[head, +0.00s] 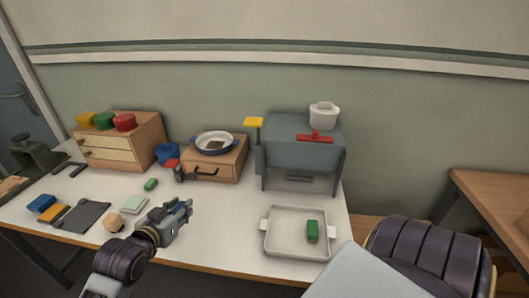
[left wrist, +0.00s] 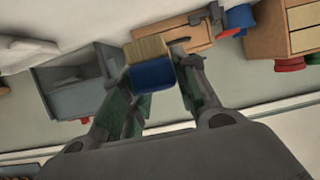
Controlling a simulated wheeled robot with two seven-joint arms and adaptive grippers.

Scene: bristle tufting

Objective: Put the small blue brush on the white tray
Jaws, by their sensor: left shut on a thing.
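My left gripper (head: 178,214) is over the front middle of the table, left of the white tray. In the left wrist view the gripper (left wrist: 160,88) is shut on the small blue brush (left wrist: 152,76), a blue block with a tan bristle side, held between its fingers. In the head view I cannot make out the brush at the gripper. The white tray (head: 284,232) is a shallow square with side handles at the table's front right. A green block (head: 313,231) lies in its right part. My right gripper is not in view.
A grey machine (head: 292,155) with a white pot (head: 324,115) on top stands behind the tray. A wooden box (head: 213,163) with a pan is left of it. A blue block (head: 41,203) and dark plates lie at left. The tray's left part is clear.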

